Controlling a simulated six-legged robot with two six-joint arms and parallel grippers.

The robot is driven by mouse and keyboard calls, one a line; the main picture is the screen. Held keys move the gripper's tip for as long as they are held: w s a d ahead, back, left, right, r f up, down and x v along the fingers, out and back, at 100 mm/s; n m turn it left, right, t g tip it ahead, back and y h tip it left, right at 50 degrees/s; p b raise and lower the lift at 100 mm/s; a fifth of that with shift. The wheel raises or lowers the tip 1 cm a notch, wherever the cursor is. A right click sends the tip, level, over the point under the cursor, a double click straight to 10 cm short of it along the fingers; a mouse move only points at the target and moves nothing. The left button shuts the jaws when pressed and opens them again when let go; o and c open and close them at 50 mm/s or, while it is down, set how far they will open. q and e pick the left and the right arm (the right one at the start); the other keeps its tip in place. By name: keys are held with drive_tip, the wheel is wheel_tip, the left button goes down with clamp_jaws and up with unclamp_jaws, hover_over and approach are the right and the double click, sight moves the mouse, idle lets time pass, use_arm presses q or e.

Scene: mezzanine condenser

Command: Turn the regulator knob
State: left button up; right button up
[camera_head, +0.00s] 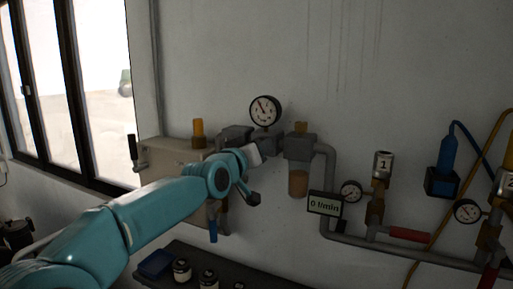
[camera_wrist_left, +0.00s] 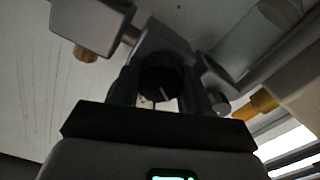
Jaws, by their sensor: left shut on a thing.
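The regulator knob (camera_wrist_left: 158,82) is a dark round knob with a pale line on it, under a grey valve body in the left wrist view. My left gripper (camera_wrist_left: 162,97) has its two fingers around the knob, one on each side, and is shut on it. In the head view my left gripper (camera_head: 250,176) is at the wall pipework below the large round gauge (camera_head: 265,111). My arm and gripper hide the knob there. My right gripper is in neither view.
A filter bowl (camera_head: 298,183) hangs just right of my gripper. A display (camera_head: 325,204) reads 0 l/min. Small gauges, pipes and a red-handled valve (camera_head: 408,235) are further right. A dark shelf (camera_head: 185,253) below holds a blue tray and jars. A window is at the left.

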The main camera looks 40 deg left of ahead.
use_arm(q)
drive_tip(key=shift+r+m, duration=0.1)
drive_tip(key=shift+m, duration=1.2)
drive_tip(key=shift+m+p, duration=0.3)
drive_tip(key=o, duration=1)
drive_tip(key=shift+o, duration=0.2)
drive_tip(key=b+v, duration=0.1)
drive_tip(key=v, duration=1.5)
drive_tip(key=shift+s, duration=0.2)
